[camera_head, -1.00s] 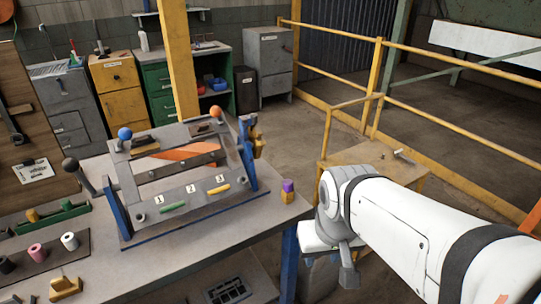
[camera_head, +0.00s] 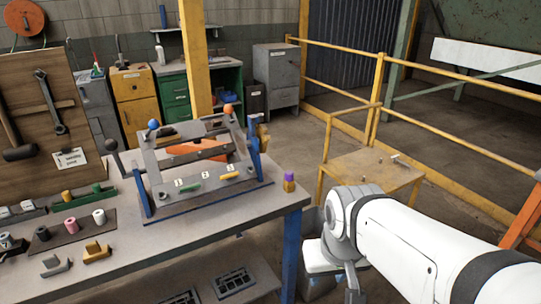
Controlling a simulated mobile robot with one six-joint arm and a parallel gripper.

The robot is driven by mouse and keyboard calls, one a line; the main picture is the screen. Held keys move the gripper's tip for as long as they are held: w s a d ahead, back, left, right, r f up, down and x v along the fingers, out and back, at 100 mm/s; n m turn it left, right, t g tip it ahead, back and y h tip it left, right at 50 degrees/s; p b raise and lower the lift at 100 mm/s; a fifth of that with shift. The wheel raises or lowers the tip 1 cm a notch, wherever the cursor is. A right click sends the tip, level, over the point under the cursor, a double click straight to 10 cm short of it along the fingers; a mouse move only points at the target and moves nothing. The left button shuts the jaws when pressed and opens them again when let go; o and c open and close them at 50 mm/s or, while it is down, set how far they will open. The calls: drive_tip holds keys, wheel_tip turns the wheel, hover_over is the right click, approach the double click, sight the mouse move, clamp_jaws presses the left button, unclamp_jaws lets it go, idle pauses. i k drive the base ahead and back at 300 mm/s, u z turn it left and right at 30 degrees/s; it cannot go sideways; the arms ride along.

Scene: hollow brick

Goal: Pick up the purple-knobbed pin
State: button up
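The purple-knobbed pin (camera_head: 289,177) stands upright near the right front corner of the workbench (camera_head: 190,250). Its knob is purple, and a small yellow-orange part (camera_head: 289,187) shows below it. It stands apart from the metal fixture to its left. My white arm reaches in from the lower right. Its grey joint end is to the right of the bench corner and lower in the picture than the pin. My gripper's fingers cannot be made out; they seem to be below the bottom edge or hidden by the arm.
The fixture (camera_head: 164,200) has blue-knobbed and orange-knobbed levers and numbered slots. Pink and white cylinders and small blocks lie on the bench's left side. A tool board (camera_head: 30,110) stands behind. A yellow stand (camera_head: 375,175) and yellow railings (camera_head: 450,140) are to the right, with open floor beyond.

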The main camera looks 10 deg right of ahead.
sight(289, 174)
drive_tip(key=z, duration=0.2)
drive_tip(key=i, duration=1.15)
drive_tip(key=z, duration=0.7)
